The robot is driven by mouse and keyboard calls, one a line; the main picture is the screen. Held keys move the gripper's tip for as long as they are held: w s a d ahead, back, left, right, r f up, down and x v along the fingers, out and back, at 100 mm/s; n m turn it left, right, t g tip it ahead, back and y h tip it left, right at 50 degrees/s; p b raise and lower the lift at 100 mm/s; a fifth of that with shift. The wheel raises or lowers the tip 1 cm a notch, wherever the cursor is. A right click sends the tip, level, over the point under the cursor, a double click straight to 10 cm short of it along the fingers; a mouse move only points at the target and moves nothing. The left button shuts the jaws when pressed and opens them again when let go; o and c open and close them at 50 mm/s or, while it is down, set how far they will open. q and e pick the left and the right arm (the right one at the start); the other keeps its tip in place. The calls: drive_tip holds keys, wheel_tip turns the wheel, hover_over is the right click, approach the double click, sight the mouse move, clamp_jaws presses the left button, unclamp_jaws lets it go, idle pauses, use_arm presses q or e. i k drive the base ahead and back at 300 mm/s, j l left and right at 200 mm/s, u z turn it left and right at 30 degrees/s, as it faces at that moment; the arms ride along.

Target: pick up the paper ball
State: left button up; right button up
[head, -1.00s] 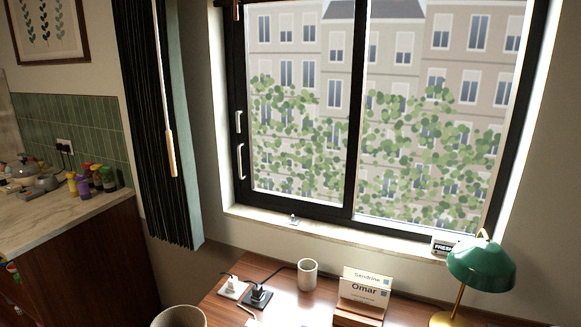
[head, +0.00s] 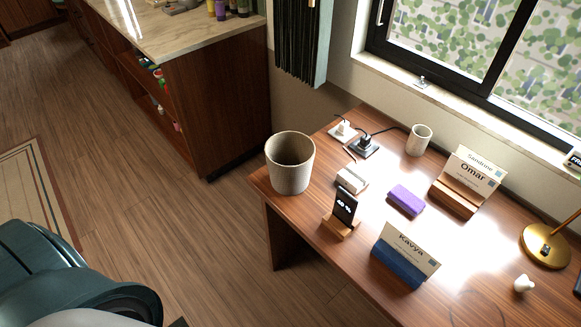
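I cannot make out a paper ball for certain. A small white object (head: 523,284) lies on the desk (head: 330,262) at the lower right, but it is too small to tell what it is. The inside bottom of the beige bin (head: 289,178) on the desk's left corner is in shadow. Neither of my grippers is in view.
The desk holds a phone on a stand (head: 343,210), a purple block (head: 406,199), a white box (head: 352,179), card holders (head: 402,262), a cup (head: 419,141), plugs (head: 364,147) and a brass lamp base (head: 546,246). Open wooden floor (head: 190,235) lies left of the desk.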

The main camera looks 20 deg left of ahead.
sight(522, 284)
drive_tip(key=z, duration=1.2)
